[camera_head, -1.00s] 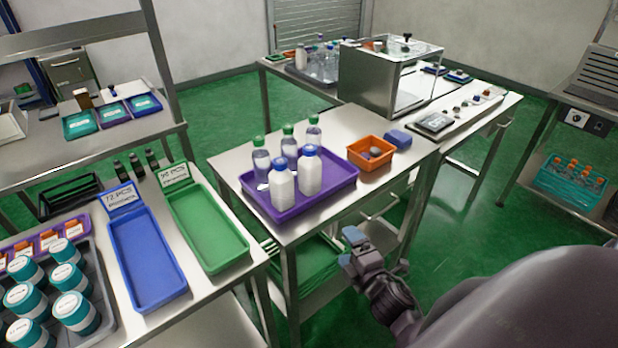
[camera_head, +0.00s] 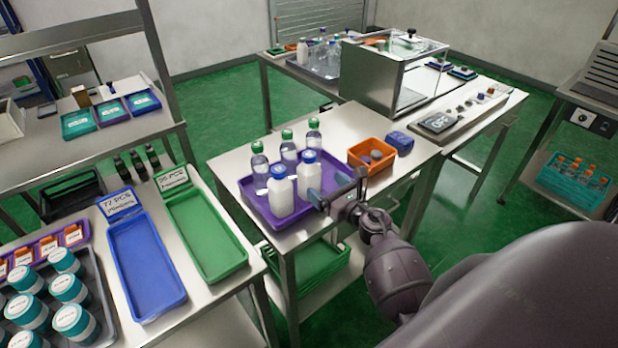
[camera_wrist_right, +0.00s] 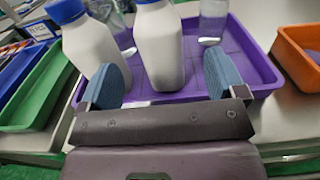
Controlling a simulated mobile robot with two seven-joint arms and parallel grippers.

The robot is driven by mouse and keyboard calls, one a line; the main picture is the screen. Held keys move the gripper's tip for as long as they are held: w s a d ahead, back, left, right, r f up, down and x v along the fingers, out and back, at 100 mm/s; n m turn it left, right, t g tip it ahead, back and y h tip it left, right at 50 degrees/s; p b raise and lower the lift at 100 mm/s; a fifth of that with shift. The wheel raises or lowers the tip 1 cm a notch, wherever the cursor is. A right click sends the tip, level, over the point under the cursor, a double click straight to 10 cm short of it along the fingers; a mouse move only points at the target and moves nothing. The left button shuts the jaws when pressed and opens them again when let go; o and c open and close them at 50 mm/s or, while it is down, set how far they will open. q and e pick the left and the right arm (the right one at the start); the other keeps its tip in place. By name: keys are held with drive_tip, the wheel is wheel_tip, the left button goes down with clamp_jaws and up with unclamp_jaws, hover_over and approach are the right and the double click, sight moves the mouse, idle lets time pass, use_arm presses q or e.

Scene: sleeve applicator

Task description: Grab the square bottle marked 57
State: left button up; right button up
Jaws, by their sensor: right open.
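Two white bottles with blue caps stand upright in a purple tray (camera_head: 262,212): a front-left white bottle (camera_head: 280,197) and a right white bottle (camera_head: 309,178). I cannot read the number 57 on either. My right gripper (camera_head: 328,188) is open at the tray's right edge, by the right white bottle. In the right wrist view, that bottle (camera_wrist_right: 160,48) shows beyond and between the two blue finger pads, and the gripper (camera_wrist_right: 164,80) holds nothing. The other white bottle (camera_wrist_right: 92,42) stands to the left, partly behind the left finger. My left gripper is not in view.
Several clear green-capped bottles (camera_head: 260,169) stand behind the white ones in the tray. An orange bin (camera_head: 355,152) and a blue box (camera_head: 400,141) lie to the right on the same table. A green tray (camera_head: 205,236) and a blue tray (camera_head: 147,266) lie on the left bench.

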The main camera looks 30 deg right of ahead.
sight(316, 177)
drive_tip(key=shift+w+a, duration=0.15)
drive_tip(key=shift+w, duration=1.05)
drive_tip(key=shift+w+a, duration=0.2)
drive_tip(key=shift+w, duration=1.95)
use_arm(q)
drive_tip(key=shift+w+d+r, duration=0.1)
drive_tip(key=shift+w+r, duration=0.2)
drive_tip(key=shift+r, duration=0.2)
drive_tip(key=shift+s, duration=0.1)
use_arm(e)
drive_tip(key=c, duration=0.4)
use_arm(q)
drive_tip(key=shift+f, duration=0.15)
use_arm(e)
drive_tip(key=c, duration=0.8)
drive_tip(key=shift+r, duration=0.1)
